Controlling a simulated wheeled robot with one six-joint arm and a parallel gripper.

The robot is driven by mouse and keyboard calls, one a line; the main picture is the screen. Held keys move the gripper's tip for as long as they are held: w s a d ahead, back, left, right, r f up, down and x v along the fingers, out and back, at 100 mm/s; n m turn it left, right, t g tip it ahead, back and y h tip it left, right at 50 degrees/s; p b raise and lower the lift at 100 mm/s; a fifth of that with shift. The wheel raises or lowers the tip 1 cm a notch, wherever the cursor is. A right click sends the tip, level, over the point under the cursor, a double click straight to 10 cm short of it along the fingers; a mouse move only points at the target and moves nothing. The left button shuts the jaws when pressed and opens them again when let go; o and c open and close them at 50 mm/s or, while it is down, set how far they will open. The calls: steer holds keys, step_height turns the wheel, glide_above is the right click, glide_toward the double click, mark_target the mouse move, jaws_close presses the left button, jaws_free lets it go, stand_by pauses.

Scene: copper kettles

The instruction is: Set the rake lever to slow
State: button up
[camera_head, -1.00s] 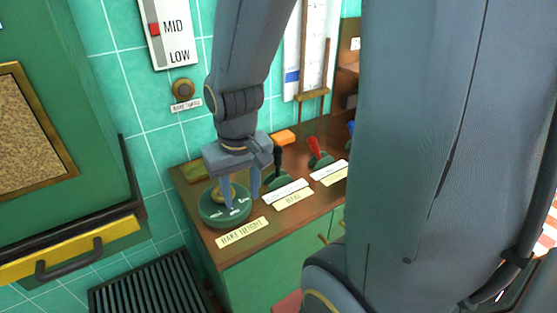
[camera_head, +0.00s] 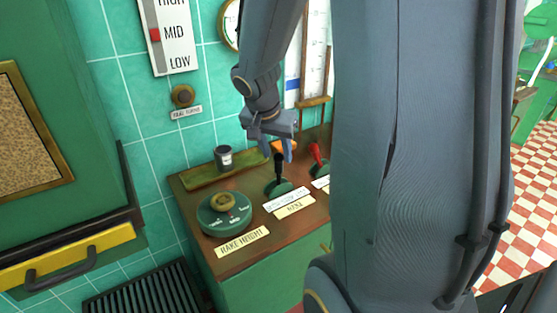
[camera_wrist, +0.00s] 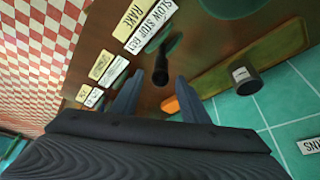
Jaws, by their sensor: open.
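The rake lever (camera_head: 279,172) is a black-handled lever on a round green base, behind a label reading RAKE (camera_head: 294,206) and a position label that reads SLOW STOP and a third word in the wrist view. The lever also shows in the wrist view (camera_wrist: 160,66), upright from its base. My gripper (camera_head: 276,150) is open and empty, just above and behind the lever top. In the wrist view its two fingers (camera_wrist: 158,98) point toward the lever, with the handle ahead between them and no contact visible. The lever's exact position against the label is hard to tell.
A green rake height dial (camera_head: 225,214) with a brass knob is left of the lever. A red lever (camera_head: 316,153) stands to the right. A dark cup (camera_head: 224,158) sits on a tray behind the dial. An orange object (camera_wrist: 171,105) lies near the fingers.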

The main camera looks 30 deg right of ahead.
mark_target(279, 172)
steer(key=shift+x, duration=2.15)
jaws_close()
